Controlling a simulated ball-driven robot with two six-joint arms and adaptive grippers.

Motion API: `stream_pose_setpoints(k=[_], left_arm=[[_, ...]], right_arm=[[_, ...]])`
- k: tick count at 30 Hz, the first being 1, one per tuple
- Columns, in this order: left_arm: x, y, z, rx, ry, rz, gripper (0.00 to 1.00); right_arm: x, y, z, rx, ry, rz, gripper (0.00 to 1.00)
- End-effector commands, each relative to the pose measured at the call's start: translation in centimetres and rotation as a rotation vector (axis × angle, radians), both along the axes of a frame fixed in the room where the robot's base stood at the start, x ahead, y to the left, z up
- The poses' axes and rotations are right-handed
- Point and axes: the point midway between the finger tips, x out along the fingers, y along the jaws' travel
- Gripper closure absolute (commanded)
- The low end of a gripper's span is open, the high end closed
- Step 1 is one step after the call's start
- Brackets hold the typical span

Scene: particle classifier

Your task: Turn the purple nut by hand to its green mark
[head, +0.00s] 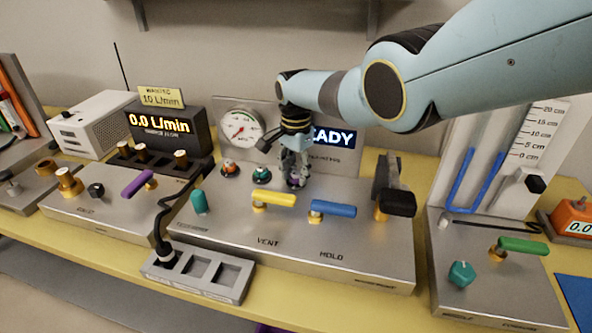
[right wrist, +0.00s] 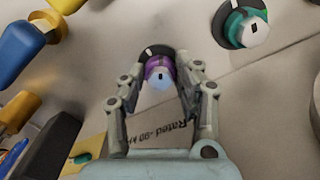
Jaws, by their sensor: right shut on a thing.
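The purple nut (right wrist: 160,72) sits on a dark round base on the grey panel, with a pale, shiny top. My right gripper (right wrist: 160,80) is around it, one finger on each side, shut on the nut. In the head view the right gripper (head: 296,180) points down at the panel behind the yellow and blue handles, and only a little purple shows between its fingers. I cannot make out a green mark on the nut or its base. My left gripper is not in view.
A teal nut (right wrist: 245,25) and an orange nut (head: 230,169) stand left of the gripper in the head view. The yellow handle (head: 274,199) and blue handle (head: 333,209) lie in front. A black-topped lever (head: 397,203) stands to the right. A gauge (head: 240,128) is behind.

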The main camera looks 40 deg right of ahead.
Motion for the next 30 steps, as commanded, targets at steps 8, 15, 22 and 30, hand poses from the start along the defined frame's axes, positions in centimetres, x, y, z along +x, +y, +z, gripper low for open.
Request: stream_pose_setpoints(k=[8,15,22,30], left_arm=[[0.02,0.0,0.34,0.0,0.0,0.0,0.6],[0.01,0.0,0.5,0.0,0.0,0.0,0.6],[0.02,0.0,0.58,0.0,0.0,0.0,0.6],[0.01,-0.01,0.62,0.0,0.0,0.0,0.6]], right_arm=[[0.46,-0.05,0.5,0.0,-0.01,-0.26,1.0],[0.52,-0.05,0.51,0.0,-0.01,-0.486,1.0],[0.63,-0.07,0.58,0.001,-0.012,-0.678,1.0],[0.72,-0.08,0.63,0.002,-0.015,-0.81,0.99]])
